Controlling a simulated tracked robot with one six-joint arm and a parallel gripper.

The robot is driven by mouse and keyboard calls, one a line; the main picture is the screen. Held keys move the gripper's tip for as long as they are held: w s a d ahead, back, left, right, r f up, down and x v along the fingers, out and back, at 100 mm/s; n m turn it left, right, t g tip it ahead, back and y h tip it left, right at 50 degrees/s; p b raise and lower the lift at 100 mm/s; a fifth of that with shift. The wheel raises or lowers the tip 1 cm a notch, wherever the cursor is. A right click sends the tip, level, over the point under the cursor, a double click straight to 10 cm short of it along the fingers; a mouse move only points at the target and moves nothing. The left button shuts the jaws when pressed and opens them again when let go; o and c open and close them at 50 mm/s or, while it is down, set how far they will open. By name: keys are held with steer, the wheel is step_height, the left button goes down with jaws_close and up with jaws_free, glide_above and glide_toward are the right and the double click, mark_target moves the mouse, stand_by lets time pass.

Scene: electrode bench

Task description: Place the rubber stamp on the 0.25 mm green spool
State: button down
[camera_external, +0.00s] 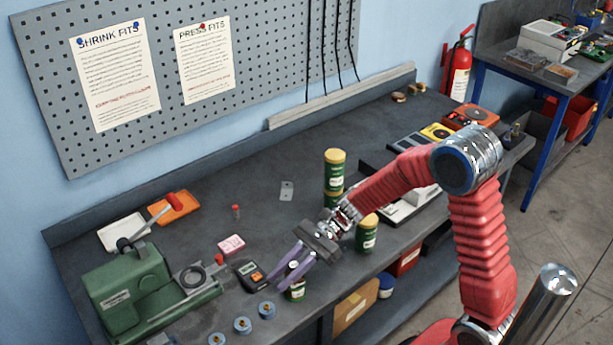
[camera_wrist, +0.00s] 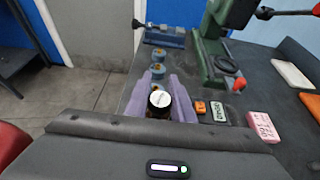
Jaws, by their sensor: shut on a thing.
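My gripper (camera_external: 294,270), with two pale purple fingers, is shut on a small piece with a round pale top, which looks like the rubber stamp (camera_external: 294,265). In the wrist view its whitish top (camera_wrist: 160,98) shows between the fingers (camera_wrist: 160,105). Directly below the fingers is a short green spool with a white label (camera_external: 296,291), near the front edge of the bench. I cannot read its size, and whether the stamp touches it is hidden.
Several blue-rimmed pieces (camera_external: 267,310) stand along the front edge. A green machine (camera_external: 127,290) fills the left end. The bench middle behind the gripper is mostly clear.

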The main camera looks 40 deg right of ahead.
steer(key=shift+f, duration=0.15)
steer(key=c, duration=1.5)
jaws_free()
steer(key=shift+c, duration=0.2)
steer(key=v, duration=1.2)
